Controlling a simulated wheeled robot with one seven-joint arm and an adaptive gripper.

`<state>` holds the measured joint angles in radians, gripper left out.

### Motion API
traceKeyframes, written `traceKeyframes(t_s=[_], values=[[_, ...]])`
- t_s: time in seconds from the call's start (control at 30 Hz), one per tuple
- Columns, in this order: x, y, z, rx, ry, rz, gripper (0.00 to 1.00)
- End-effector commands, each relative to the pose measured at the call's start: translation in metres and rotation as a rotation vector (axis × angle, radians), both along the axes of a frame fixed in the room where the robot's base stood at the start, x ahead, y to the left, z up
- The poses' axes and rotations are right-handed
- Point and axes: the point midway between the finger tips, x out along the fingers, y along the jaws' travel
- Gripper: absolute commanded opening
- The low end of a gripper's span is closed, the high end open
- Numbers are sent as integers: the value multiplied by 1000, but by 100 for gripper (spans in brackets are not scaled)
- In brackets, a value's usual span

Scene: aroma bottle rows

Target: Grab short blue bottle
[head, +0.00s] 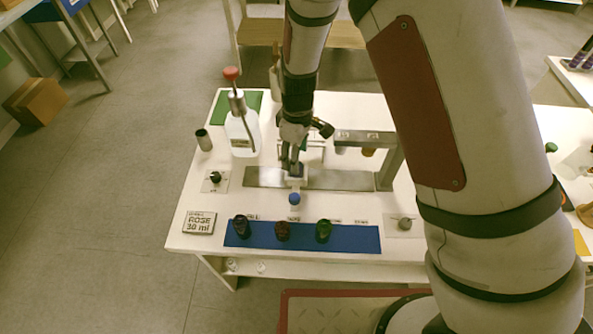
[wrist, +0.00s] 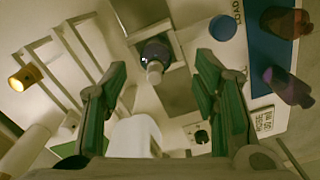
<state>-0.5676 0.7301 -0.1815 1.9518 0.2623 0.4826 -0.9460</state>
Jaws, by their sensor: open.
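My gripper (head: 292,165) points down over the metal strip of the white table. In the wrist view my gripper (wrist: 162,66) is open, with its green-padded fingers apart. A short dark bottle with a pale top (wrist: 154,58) stands in a square holder between the fingertips in that view, with no visible contact. Its glass looks dark bluish, but the colour is hard to tell. The gripper mostly hides it in the head view. A small round blue thing (head: 294,198) sits just in front of the gripper; it looks like a flat blue disc (wrist: 222,28) in the wrist view.
A blue mat (head: 360,240) along the front edge bears dark (head: 241,226), reddish (head: 282,231) and green (head: 323,231) bottles. A ROSE sign (head: 199,222) lies front left.

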Motion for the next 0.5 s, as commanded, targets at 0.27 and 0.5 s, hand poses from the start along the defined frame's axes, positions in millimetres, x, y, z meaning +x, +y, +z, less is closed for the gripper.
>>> traceKeyframes(t_s=[0.27, 0.5], values=[[5, 1, -30, -2, 2, 0, 55], [7, 2, -51, 0, 0, -1, 55]])
